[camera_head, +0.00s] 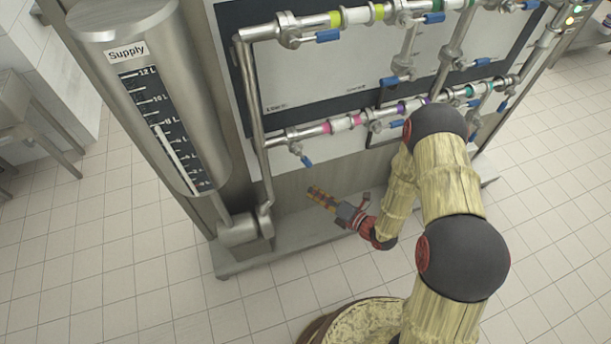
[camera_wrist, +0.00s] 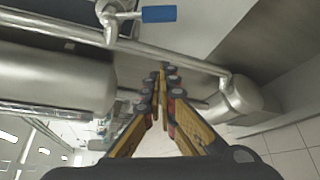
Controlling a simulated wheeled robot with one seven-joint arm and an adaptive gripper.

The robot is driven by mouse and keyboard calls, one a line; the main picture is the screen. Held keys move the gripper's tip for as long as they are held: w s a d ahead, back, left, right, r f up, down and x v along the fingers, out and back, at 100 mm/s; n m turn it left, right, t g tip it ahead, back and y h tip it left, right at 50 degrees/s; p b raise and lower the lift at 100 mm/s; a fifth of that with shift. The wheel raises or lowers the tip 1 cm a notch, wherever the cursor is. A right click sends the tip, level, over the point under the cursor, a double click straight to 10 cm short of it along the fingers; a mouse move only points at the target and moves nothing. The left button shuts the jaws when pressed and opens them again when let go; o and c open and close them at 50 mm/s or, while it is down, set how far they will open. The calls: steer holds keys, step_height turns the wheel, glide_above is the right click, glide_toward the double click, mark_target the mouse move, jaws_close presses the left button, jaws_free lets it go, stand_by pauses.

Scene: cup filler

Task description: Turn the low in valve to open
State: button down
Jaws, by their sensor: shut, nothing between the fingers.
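The low in valve (camera_head: 293,136) appears to be the leftmost valve on the lower pipe, just left of the pink bands; its label is not readable. Its blue handle (camera_head: 306,161) hangs off the pipe, pointing down and right. In the wrist view, a valve with a blue handle (camera_wrist: 158,14) is at the top edge, beyond my fingertips. My gripper (camera_head: 313,192) is below the lower pipe, apart from the handle. In the wrist view, my gripper (camera_wrist: 160,69) has its fingertips together with nothing between them.
The supply tank (camera_head: 150,90) stands at the left, with a bent pipe (camera_head: 256,120) rising beside it. Upper-row valves (camera_head: 328,36) and several lower-row valves sit on the panel. A metal base shelf (camera_head: 290,235) lies below my gripper. The tiled floor in front is open.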

mark_target(303, 158)
steer(key=b+x, duration=0.1)
steer(key=x, duration=0.9)
steer(key=shift+w+d+r, duration=0.45)
steer(key=shift+w+d, duration=0.05)
steer(key=shift+d, duration=0.3)
steer(key=shift+w+d+r, duration=0.45)
steer(key=shift+d, duration=0.3)
steer(key=shift+d, duration=0.2)
